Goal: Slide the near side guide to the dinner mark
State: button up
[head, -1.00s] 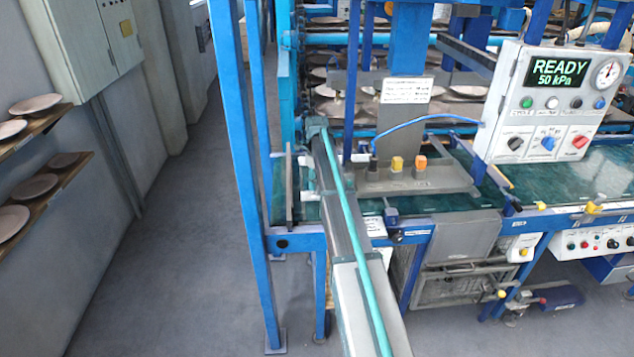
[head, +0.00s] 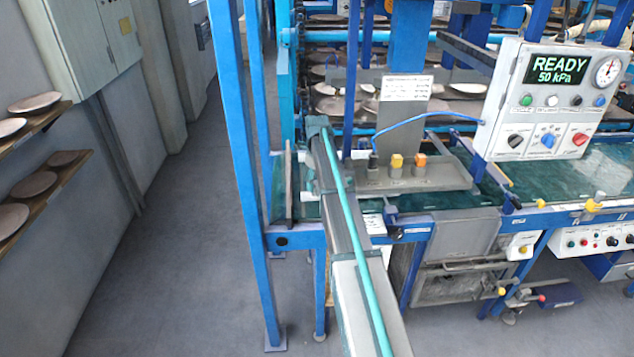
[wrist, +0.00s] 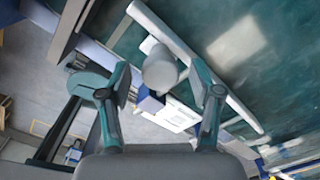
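The near side guide appears to be the pale bar (wrist: 185,52) that runs diagonally over the green belt in the wrist view. A rounded whitish knob (wrist: 160,72) stands at its near side, above a small blue block (wrist: 150,104). My gripper (wrist: 160,68) is open, with one teal finger on each side of the knob in the picture. A gap shows on both sides; I cannot tell the height between fingers and knob. In the head view my arm hides the fingers and most of the guide. A white label (wrist: 178,116) lies beside the knob, but its marks are unreadable, and I cannot make out the dinner mark.
The green belt (head: 440,205) runs to the right. A blue upright post (head: 245,180) stands close left of my arm. A grey bracket with yellow and orange blocks (head: 415,175) sits right of it. A control panel (head: 550,100) reads READY, 50 kPa. The floor at left is clear.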

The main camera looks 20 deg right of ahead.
jog(key=shift+r, duration=0.15)
notch_tip(320, 180, up, 12)
dwell(0.6)
dwell(0.3)
